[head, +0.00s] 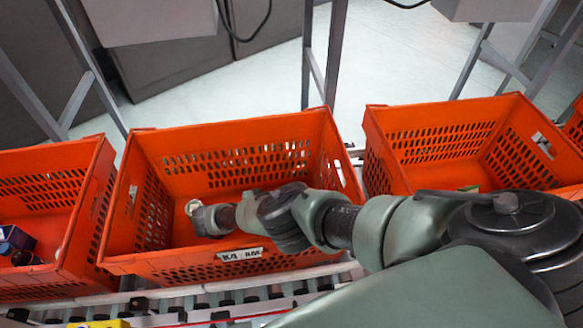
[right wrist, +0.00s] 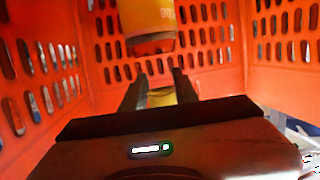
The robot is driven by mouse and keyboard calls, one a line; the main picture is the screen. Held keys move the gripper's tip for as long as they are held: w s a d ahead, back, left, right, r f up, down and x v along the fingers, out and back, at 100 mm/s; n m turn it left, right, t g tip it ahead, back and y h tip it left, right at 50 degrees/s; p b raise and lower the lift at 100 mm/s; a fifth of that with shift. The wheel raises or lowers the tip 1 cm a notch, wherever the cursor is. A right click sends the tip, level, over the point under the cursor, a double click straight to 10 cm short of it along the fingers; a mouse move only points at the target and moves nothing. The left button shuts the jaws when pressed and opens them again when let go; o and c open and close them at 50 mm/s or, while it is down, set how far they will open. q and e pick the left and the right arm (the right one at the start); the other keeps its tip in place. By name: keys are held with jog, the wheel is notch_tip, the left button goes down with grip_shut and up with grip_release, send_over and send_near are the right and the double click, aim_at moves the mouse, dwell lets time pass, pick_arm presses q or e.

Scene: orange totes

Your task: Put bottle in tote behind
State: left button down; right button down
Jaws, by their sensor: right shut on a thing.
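In the right wrist view my right gripper (right wrist: 158,74) is shut, with a small yellow part between its fingers. Just beyond the fingertips is a yellow-orange bottle (right wrist: 148,18) with lettering and a dark reddish end, cut off by the frame's top. The yellow part looks like part of this bottle, though the join is not clear. Perforated orange walls surround them. My left gripper is not in view.
An orange tote at left (head: 50,158) holds dark blue and other small items. Another orange tote at right (head: 450,112) has a small green item partly hidden by my arm. The totes stand along a roller conveyor (head: 240,297). Metal posts (head: 335,50) rise behind.

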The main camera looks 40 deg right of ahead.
jog(key=shift+d+f+b, duration=0.25)
jog(key=shift+f+b, duration=0.35)
jog(key=shift+f, duration=0.1)
jog(key=c, duration=1.1)
grip_release()
jog(key=shift+s+f, duration=0.1)
jog(key=shift+f, duration=0.05)
